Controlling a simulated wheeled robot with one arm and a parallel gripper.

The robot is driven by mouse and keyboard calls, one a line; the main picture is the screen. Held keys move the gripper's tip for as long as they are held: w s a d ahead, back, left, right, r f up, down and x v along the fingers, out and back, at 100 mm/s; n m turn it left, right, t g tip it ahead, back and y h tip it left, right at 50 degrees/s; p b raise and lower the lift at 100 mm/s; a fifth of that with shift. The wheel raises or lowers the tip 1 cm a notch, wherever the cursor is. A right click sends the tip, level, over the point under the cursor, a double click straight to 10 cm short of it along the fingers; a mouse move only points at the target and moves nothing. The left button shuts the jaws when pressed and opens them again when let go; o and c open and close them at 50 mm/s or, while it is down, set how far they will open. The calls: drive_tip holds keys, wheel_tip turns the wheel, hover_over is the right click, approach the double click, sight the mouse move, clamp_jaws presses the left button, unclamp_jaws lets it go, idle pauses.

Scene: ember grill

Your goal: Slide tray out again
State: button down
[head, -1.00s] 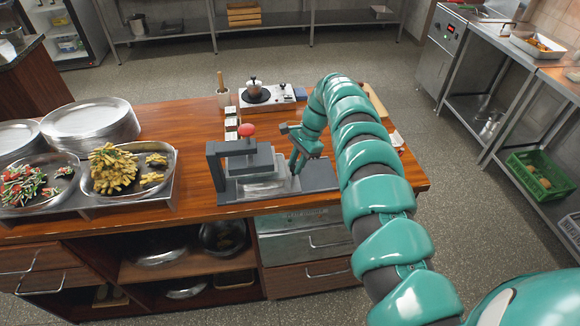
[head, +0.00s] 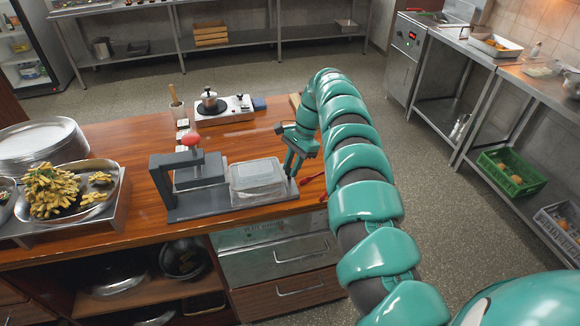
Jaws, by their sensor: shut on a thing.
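A grey press (head: 185,176) with a red knob (head: 192,140) stands on the wooden counter, on a long dark base (head: 232,207). A clear, pale tray (head: 257,177) sits on the right part of that base, beside the press block and clear of it. My gripper (head: 292,173) points down at the tray's right edge and is shut there. The exact grip on the edge is small and partly hidden by the fingers.
A hot plate with a small pot (head: 222,107) stands behind the press. Platters of food (head: 70,195) and stacked plates (head: 42,145) are on the left. A red object (head: 314,178) lies just right of my gripper. The counter's right edge is close to my arm.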

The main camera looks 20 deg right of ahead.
drive_tip(key=c, duration=1.2)
unclamp_jaws()
